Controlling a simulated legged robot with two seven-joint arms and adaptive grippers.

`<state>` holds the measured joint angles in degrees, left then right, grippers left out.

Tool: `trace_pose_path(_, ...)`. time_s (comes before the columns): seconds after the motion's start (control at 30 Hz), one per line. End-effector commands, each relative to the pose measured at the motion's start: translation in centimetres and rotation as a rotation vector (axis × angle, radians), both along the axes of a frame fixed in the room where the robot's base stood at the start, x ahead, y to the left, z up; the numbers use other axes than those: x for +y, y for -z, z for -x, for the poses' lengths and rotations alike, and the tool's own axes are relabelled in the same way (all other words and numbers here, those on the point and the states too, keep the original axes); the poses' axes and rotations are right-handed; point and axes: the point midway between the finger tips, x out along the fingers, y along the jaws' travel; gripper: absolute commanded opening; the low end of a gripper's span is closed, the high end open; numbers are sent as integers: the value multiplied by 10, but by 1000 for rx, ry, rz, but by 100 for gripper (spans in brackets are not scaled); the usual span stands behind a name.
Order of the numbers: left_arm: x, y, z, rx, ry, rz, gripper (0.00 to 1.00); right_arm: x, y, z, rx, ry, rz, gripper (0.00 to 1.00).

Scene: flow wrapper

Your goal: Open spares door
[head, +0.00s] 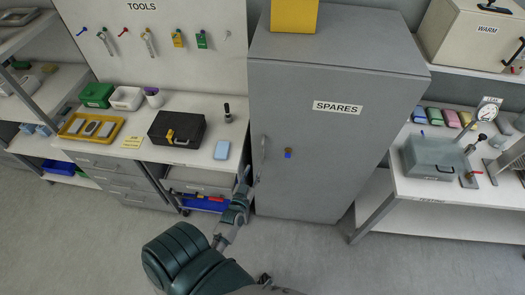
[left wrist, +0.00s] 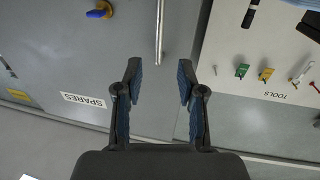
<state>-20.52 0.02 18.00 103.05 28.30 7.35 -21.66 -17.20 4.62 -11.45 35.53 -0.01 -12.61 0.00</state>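The grey spares cabinet (head: 325,125) stands in the middle of the head view with its door shut. A "SPARES" label (head: 338,108) is on the door. The vertical bar handle (head: 263,158) is near the door's left edge, with a brass and blue lock (head: 288,153) to its right. My left gripper (head: 243,177) is just left of the handle's lower end. In the left wrist view, which is upside down, my left gripper (left wrist: 158,82) is open and empty. The handle (left wrist: 159,32) lies ahead, in line with the gap between the fingers. My right gripper is not in view.
A testing table (head: 440,190) stands to the right. A yellow box (head: 294,15) sits on top of the cabinet. The floor in front is clear.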

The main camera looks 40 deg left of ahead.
Motion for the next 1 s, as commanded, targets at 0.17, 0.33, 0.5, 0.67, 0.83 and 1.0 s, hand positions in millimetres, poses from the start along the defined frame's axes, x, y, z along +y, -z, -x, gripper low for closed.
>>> trace_pose_path(0.17, 16, -1, -43, -2, 0, -1, 39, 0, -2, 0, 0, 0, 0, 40)
trace_pose_path(0.33, 28, -1, -77, -1, 1, -1, 39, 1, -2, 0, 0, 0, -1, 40)
trace_pose_path(0.5, 37, 0, -100, 1, 1, -1, 39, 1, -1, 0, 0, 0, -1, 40)
trace_pose_path(0.67, 40, 1, -110, 3, 1, -1, 39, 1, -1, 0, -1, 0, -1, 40)
trace_pose_path(0.83, 41, 1, -111, 2, 1, 0, 39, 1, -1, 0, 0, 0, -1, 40)
trace_pose_path(1.0, 41, 1, -111, 2, 1, 0, 24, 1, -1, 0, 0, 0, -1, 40)
